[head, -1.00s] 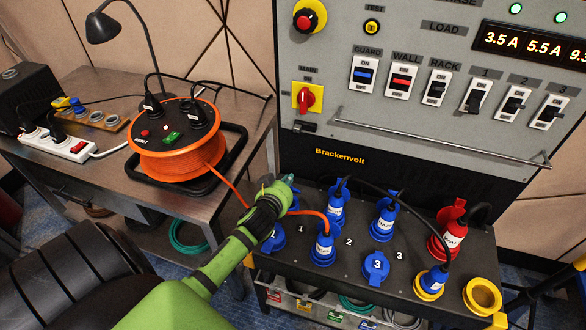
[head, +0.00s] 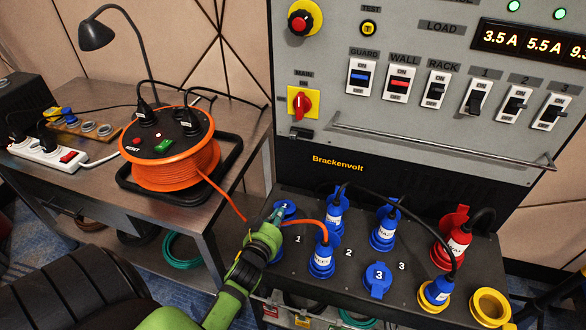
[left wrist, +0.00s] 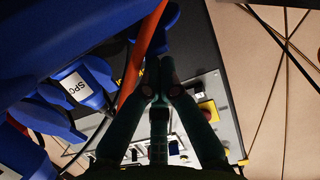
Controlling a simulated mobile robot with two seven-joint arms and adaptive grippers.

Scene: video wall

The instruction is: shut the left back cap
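The left back cap (head: 288,205) is blue and shows at the back left of the black socket panel (head: 400,262) in the head view. My left gripper covers part of it, so I cannot tell whether it is seated or raised. My left gripper (head: 278,215) is right at this cap, its fingertips together and holding nothing that I can see. I cannot tell whether they touch the cap. In the left wrist view its fingers (left wrist: 160,68) converge beside large blue parts (left wrist: 60,40). My right gripper is not in view.
An orange cable runs from the reel (head: 170,160) past my gripper to a blue plug (head: 321,258). More blue plugs, a red plug (head: 457,240), a blue cap marked 3 (head: 378,277) and an open yellow socket (head: 490,307) stand to the right. The cabinet (head: 420,120) rises behind.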

